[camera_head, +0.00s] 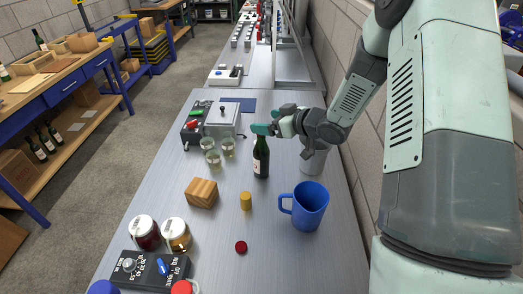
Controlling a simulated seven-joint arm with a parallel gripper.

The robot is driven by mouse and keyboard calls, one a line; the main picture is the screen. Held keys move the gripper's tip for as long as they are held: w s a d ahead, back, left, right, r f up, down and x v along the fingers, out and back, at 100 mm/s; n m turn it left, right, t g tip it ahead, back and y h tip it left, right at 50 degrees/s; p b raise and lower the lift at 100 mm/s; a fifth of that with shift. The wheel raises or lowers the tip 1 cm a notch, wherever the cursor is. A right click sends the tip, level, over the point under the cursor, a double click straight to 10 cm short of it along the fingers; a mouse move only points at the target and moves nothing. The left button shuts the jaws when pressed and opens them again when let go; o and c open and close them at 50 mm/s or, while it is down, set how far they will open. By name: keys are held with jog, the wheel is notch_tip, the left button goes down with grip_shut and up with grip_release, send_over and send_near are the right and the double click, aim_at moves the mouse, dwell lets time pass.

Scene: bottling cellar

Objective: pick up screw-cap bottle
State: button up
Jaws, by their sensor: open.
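A dark green bottle (261,158) with a pale label stands upright on the grey bench; it is the only bottle on this near bench. My gripper (268,127) is at the top of its neck, reaching in from the right. A green finger shows at the bottle's top and partly covers it. The jaws are open. Whether a finger touches the bottle I cannot tell.
A blue mug (310,207), a yellow cylinder (246,201), a wooden block (201,193) and a dark red cap (241,247) lie nearer. Several small glasses (213,158) stand left of the bottle. A grey container (313,160) stands right, under my arm.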

aim_at(268, 157)
notch_tip(268, 157, down, 13)
jog(key=shift+f, duration=0.2)
jog(key=shift+w+a+f, duration=0.15)
jog(key=shift+f, duration=0.15)
jog(key=shift+x, duration=2.35)
jog(key=shift+r, duration=0.1)
jog(key=c, duration=1.4)
